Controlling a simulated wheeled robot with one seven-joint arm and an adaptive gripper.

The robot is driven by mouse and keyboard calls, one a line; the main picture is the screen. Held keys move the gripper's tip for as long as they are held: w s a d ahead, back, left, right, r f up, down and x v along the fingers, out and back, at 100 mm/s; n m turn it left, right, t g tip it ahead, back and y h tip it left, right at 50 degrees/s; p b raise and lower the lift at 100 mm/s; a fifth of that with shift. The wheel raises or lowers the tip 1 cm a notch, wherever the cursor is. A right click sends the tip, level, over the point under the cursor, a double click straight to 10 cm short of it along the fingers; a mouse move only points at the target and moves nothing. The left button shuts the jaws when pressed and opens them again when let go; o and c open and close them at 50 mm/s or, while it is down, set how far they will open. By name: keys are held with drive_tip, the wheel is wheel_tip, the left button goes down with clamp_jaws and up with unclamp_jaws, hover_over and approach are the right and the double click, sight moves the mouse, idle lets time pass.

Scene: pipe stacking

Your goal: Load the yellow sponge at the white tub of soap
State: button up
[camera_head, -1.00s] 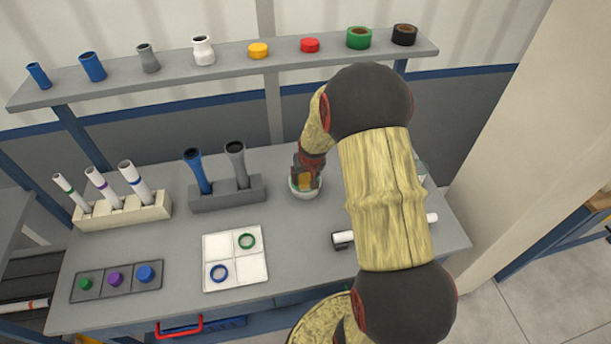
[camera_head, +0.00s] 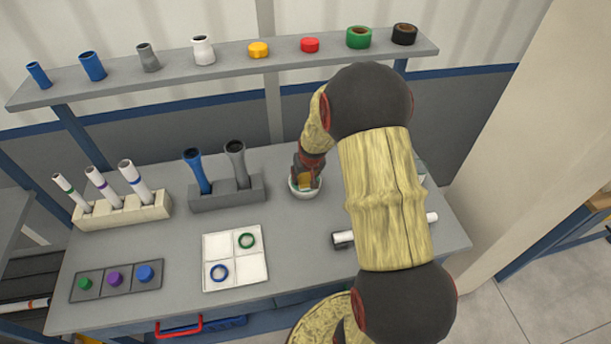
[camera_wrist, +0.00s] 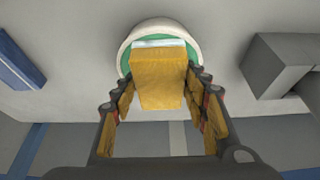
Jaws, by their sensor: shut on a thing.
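The yellow sponge (camera_wrist: 158,80) is between the fingers of my gripper (camera_wrist: 160,97) in the wrist view. Its far end has a pale strip and lies over the white tub of soap (camera_wrist: 128,45), whose inside is green. In the head view the tub (camera_head: 292,190) stands on the bench, with my gripper (camera_head: 306,177) pointing down into its mouth. A bit of the sponge (camera_head: 305,182) shows there between the fingers. My gripper is shut on the sponge. The sponge's lower end is partly hidden, so its depth in the tub cannot be told.
A grey holder (camera_head: 228,196) with two upright pipes stands left of the tub. A white pipe (camera_head: 432,217) lies to the right, partly behind my arm. A white panel (camera_head: 235,270) with two rings lies in front. A shelf (camera_head: 230,61) with fittings and tape runs behind.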

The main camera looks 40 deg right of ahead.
sight(306, 175)
drive_tip(key=shift+r+p, duration=2.2)
drive_tip(key=shift+r, duration=1.3)
drive_tip(key=shift+s+f, duration=0.1)
